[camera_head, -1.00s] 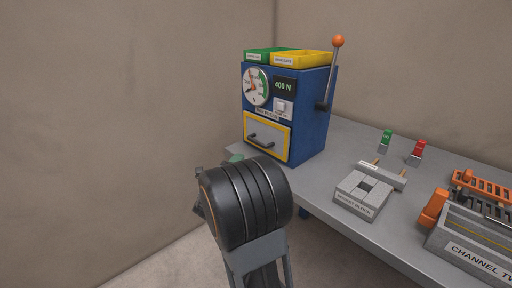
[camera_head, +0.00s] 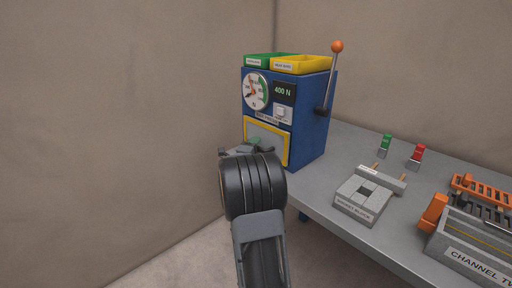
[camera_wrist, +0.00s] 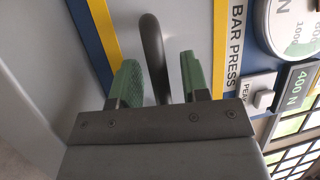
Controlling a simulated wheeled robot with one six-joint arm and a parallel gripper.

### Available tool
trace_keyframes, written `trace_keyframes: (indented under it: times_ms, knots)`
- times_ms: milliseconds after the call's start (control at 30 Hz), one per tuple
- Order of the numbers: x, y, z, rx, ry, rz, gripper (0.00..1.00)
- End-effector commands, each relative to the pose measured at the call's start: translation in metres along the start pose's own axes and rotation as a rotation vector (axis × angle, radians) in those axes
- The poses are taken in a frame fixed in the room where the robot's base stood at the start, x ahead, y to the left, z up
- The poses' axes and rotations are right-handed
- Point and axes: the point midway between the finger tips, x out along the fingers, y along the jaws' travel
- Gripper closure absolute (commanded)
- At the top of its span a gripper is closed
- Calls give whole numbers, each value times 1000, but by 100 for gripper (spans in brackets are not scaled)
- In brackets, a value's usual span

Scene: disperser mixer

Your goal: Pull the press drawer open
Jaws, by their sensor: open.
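The blue press (camera_head: 312,125) stands on the grey bench. Its drawer front (camera_head: 264,133) is grey with a yellow border, low on the face, and looks closed. My arm and gripper cover its lower part in the head view. In the wrist view the dark bar handle (camera_wrist: 153,55) lies between the two green fingertips of my gripper (camera_wrist: 158,83). The jaws are open, with a gap on both sides of the handle. In the head view my gripper (camera_head: 248,149) is right in front of the drawer.
A green tray (camera_head: 262,59) and a yellow tray (camera_head: 301,65) sit on the press. A lever with an orange knob (camera_head: 338,46) rises at its right side. A grey block fixture (camera_head: 362,198) and green and red switches (camera_head: 417,153) are on the bench to the right.

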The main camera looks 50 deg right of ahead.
Motion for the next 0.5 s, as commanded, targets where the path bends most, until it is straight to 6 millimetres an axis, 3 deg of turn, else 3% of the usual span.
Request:
trace_keyframes:
  times_ms: [233,500]
  knots:
    - [0,0,0,0,0,0,58]
    - [0,0,0,0,0,0,83]
